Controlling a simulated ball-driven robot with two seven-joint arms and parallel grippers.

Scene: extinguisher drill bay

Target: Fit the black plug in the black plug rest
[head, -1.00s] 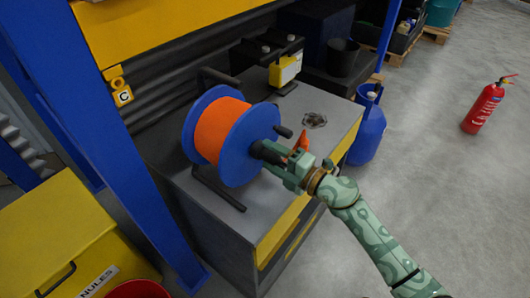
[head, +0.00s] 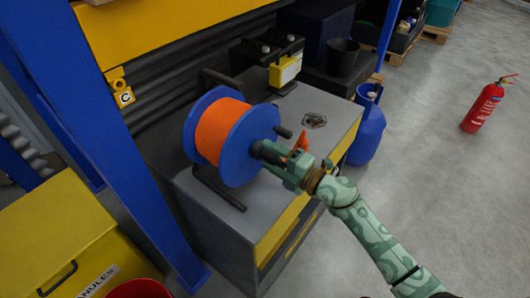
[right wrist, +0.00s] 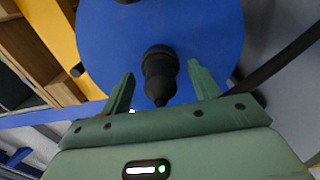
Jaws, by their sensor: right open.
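The black plug (right wrist: 160,72) stands out from the middle of the blue reel disc (right wrist: 205,30) in the right wrist view, its narrow end towards my camera. In the head view the black plug (head: 262,151) is against the face of the reel (head: 237,160), partly hidden by my gripper. My right gripper (head: 276,158) is open, with one finger on each side of the plug's narrow end; gaps show between fingers and plug in the wrist view (right wrist: 158,82). I cannot tell a separate plug rest from the reel's hub. My left gripper is not in view.
The reel, wound with orange cable (head: 219,132), stands on a grey-topped cabinet (head: 330,115). A black crank knob (head: 283,131) is close to my gripper. A blue post (head: 110,130) stands left, a blue gas bottle (head: 369,130) right. A red extinguisher (head: 482,108) stands on open floor.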

